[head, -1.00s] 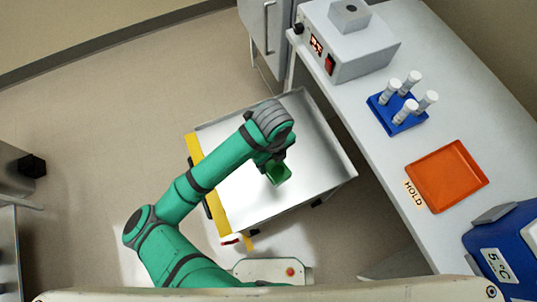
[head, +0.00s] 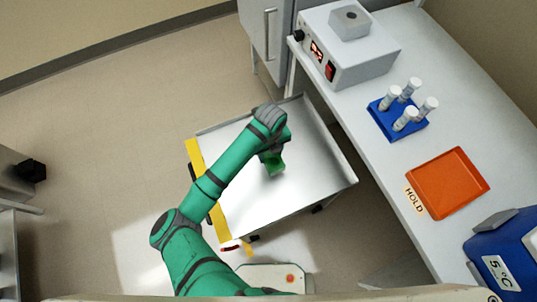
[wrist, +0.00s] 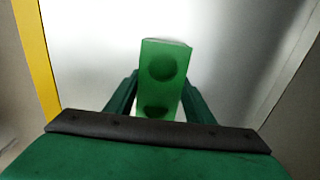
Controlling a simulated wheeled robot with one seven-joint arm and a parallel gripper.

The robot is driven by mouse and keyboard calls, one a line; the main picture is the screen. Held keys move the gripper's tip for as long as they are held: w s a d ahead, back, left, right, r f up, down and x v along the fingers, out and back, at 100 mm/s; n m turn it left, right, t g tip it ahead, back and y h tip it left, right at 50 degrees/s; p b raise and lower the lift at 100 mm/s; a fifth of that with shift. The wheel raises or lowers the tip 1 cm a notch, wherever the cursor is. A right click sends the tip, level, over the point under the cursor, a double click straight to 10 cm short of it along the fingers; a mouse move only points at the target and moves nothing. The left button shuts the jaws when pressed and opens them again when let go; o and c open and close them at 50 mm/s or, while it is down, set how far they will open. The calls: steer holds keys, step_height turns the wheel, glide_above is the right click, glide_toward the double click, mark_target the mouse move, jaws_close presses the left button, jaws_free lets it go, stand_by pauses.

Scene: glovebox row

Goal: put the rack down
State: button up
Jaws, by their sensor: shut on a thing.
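A small green rack (wrist: 165,70) with two dark round holes is between the fingers of my gripper (wrist: 155,108) in the wrist view. My gripper is shut on it. In the head view the green rack (head: 274,165) hangs at the end of my arm, over the bare metal top of a cart (head: 300,195). I cannot tell whether the rack touches the cart top.
The cart has a yellow strip (head: 207,190) on its left edge. On the bench to the right stand a grey device (head: 350,60), a blue rack (head: 384,123) with several capped tubes, an orange tray (head: 447,183) by a HOLD label (head: 413,201), and a blue cooler (head: 505,245). The cart top looks clear.

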mark_target(268, 155)
steer(key=shift+w+a+f, duration=0.2)
steer(key=shift+w+f, duration=0.2)
steer(key=shift+f, duration=0.15)
steer(key=shift+w+a+f, duration=0.15)
steer(key=shift+w+f, duration=0.2)
steer(key=shift+f, duration=1.65)
steer(key=shift+f, duration=0.1)
steer(key=o, duration=1.1)
steer(key=shift+o, duration=0.2)
step_height(268, 155, up, 12)
